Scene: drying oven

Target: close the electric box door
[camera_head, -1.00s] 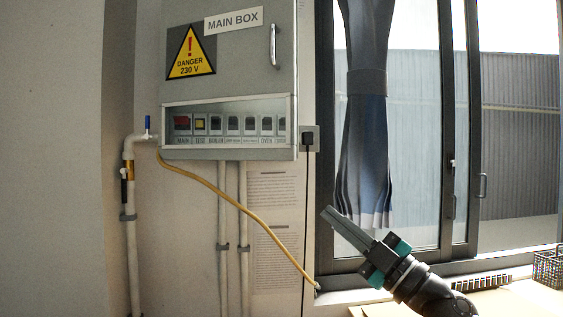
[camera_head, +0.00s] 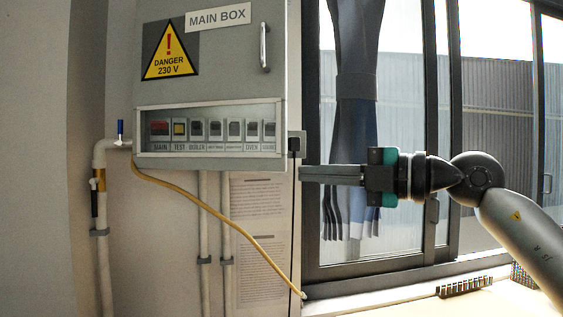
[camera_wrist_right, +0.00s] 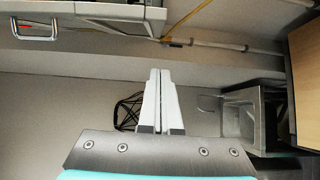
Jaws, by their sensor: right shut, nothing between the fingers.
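The grey electric box (camera_head: 210,165) hangs on the wall at the upper left of the head view. Its door (camera_head: 215,75) carries a "MAIN BOX" label, a yellow danger sign and a bar handle (camera_head: 264,47) near the right edge. The door looks flush or nearly flush; I cannot tell whether a gap is left. My right gripper (camera_head: 304,173) is shut and empty, pointing left, just right of and slightly below the box's lower right corner. In the wrist view its fingers (camera_wrist_right: 158,85) are together, and the box's lower part (camera_wrist_right: 110,17) shows at upper left. My left gripper is out of view.
A row of switches (camera_head: 213,130) lies behind the box's lower panel. A yellow cable (camera_head: 230,222) hangs below the box. A curtain (camera_head: 356,90) and window stand at the right.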

